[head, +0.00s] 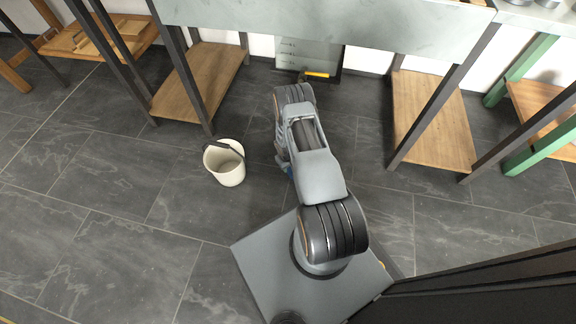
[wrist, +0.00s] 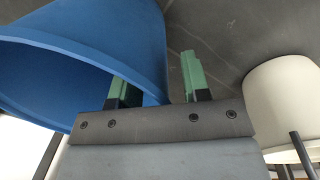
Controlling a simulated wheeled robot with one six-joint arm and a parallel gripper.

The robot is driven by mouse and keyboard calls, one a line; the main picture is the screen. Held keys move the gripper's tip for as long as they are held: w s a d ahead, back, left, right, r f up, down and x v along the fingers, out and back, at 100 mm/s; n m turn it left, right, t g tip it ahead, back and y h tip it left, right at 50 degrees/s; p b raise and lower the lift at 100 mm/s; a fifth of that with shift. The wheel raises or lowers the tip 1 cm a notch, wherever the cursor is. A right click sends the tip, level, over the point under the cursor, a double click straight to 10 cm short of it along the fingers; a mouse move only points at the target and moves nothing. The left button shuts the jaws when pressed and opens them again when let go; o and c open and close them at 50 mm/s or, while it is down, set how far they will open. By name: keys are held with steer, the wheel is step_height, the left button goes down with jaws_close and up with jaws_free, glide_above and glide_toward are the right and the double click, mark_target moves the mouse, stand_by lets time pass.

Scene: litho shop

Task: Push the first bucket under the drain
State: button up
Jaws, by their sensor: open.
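A blue bucket (wrist: 75,45) fills the left of the wrist view. In the head view only a small blue patch (head: 290,172) shows beside my arm, which hides the rest. My gripper (wrist: 158,82) is open, with two green fingers. The left finger overlaps the blue bucket's mouth and the right finger is outside it, so the rim lies between them; I cannot tell if they touch it. A cream bucket (head: 225,163) with a dark handle stands upright on the floor to the left; it also shows in the wrist view (wrist: 285,100). I cannot make out a drain.
A long grey trough-like top (head: 330,22) spans the back, on dark legs. Wooden low shelves stand left (head: 200,82) and right (head: 430,120) beneath it. A grey panel (head: 308,54) with a yellow strip lies between them.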

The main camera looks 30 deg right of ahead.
steer(key=shift+c, duration=0.4)
jaws_close()
